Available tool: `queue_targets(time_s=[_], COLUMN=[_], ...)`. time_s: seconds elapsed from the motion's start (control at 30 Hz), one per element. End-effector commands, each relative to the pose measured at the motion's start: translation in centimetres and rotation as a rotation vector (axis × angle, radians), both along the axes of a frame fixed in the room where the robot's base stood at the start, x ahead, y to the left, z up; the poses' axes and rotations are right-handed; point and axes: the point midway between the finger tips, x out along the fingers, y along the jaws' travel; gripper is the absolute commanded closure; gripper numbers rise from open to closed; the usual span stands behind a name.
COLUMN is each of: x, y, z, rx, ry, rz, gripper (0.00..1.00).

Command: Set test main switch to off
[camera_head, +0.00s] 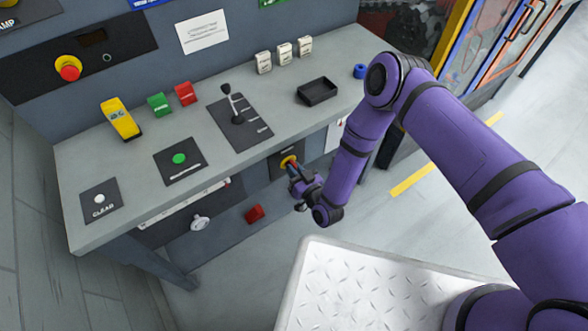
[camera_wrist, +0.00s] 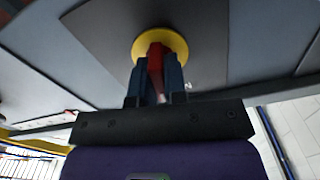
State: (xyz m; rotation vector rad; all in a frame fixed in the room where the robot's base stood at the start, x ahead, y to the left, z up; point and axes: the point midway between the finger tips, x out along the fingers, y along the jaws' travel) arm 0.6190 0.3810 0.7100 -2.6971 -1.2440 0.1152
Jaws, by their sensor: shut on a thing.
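The main switch is a red handle on a round yellow plate (camera_head: 288,161), set in a dark panel on the front of the desk below its top. In the wrist view the yellow disc (camera_wrist: 175,43) shows with the red handle (camera_wrist: 155,60) standing out from it. My gripper (camera_head: 293,171) is at the switch, and in the wrist view its two blue-grey fingers (camera_wrist: 157,78) are shut on the red handle, one on each side. The fingers hide part of the handle, and the switch's markings are too small to read.
The desk top (camera_head: 215,150) carries a black lever (camera_head: 232,105), a green button (camera_head: 179,158), a yellow device (camera_head: 120,118) and a black tray (camera_head: 317,91). A silver knob (camera_head: 200,222) and a red block (camera_head: 255,214) are below its front edge. Open floor lies to the right.

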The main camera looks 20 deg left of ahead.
Motion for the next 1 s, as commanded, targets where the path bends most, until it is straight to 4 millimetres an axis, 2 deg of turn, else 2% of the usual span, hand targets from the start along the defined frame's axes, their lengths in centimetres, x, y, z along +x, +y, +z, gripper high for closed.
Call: queue_targets(time_s=[0.4, 0.9, 0.93, 1.0], x=[-0.08, -0.09, -0.09, -0.07], y=[-0.13, -0.18, -0.18, -0.16], z=[-0.13, -0.18, -0.18, -0.16], rx=[-0.113, -0.125, -0.125, -0.125], ry=[-0.127, -0.139, -0.139, -0.139], rz=[0.000, 0.000, 0.000, 0.000], gripper=[1.00, 1.00, 0.85, 0.69])
